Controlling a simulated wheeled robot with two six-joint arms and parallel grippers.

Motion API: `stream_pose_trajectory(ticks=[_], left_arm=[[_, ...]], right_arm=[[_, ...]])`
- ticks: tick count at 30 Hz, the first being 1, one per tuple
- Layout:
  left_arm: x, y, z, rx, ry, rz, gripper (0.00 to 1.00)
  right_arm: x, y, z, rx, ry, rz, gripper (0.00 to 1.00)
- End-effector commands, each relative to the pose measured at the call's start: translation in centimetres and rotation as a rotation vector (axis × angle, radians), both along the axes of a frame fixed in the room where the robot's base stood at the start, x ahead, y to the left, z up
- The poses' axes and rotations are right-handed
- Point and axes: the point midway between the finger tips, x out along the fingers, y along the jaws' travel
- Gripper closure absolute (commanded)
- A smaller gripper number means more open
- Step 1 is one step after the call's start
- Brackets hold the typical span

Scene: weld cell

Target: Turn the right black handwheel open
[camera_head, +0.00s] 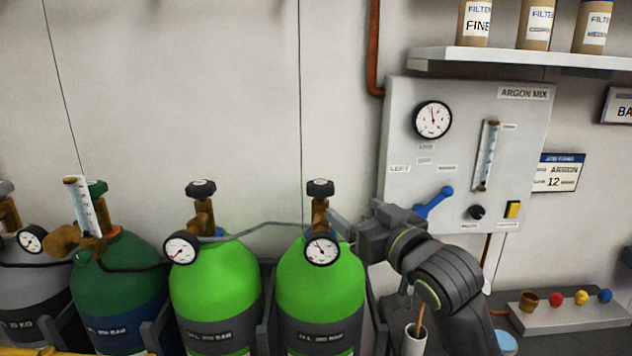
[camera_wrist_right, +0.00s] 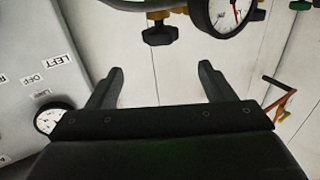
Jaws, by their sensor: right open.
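The right black handwheel (camera_head: 320,188) tops the brass valve of the right bright green cylinder (camera_head: 320,285). A black handwheel on a brass fitting (camera_wrist_right: 160,37) shows in the wrist view, beyond and between the fingertips. My right gripper (camera_head: 342,228) is just right of the right valve, below handwheel height, pointing left. In the wrist view its two fingers (camera_wrist_right: 160,75) are wide apart with nothing between them. In the head view the fingers partly merge with the dark bracket behind the gauge, so contact is hard to judge. My left gripper is not in view.
A similar handwheel (camera_head: 200,188) tops the left bright green cylinder. A pressure gauge (camera_head: 322,249) sits in front of the right valve, with a grey hose behind. The argon panel (camera_head: 460,150) with a blue lever (camera_head: 434,203) stands close right. The wall above the handwheels is clear.

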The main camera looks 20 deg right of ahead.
Motion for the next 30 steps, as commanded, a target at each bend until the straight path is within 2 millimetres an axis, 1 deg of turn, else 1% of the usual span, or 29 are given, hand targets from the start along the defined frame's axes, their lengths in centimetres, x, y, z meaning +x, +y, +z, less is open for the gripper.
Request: stream_pose_trajectory(ticks=[1,3,5,8,13,16,20,24,30], left_arm=[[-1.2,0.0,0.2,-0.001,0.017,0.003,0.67],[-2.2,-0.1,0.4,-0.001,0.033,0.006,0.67],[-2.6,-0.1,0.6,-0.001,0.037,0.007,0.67],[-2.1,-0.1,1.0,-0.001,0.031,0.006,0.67],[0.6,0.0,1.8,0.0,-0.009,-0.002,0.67],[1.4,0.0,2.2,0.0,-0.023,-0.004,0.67],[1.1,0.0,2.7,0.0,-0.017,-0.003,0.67],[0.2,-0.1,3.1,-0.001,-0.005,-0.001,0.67],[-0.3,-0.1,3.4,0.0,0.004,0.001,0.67]], right_arm=[[1.0,0.3,0.1,0.005,0.002,0.002,0.24],[2.2,0.5,0.2,0.005,0.003,0.001,0.24],[3.2,0.7,0.1,0.003,0.004,0.001,0.24],[4.9,1.0,0.2,0.002,0.004,0.0,0.24],[7.8,1.5,0.2,0.002,0.004,0.0,0.24],[9.3,1.9,0.2,0.001,0.003,0.001,0.24],[11.3,2.3,0.2,0.0,0.003,0.001,0.24],[13.0,2.6,0.2,0.001,0.002,0.0,0.24],[14.4,2.8,0.1,0.0,0.002,0.0,0.24]])
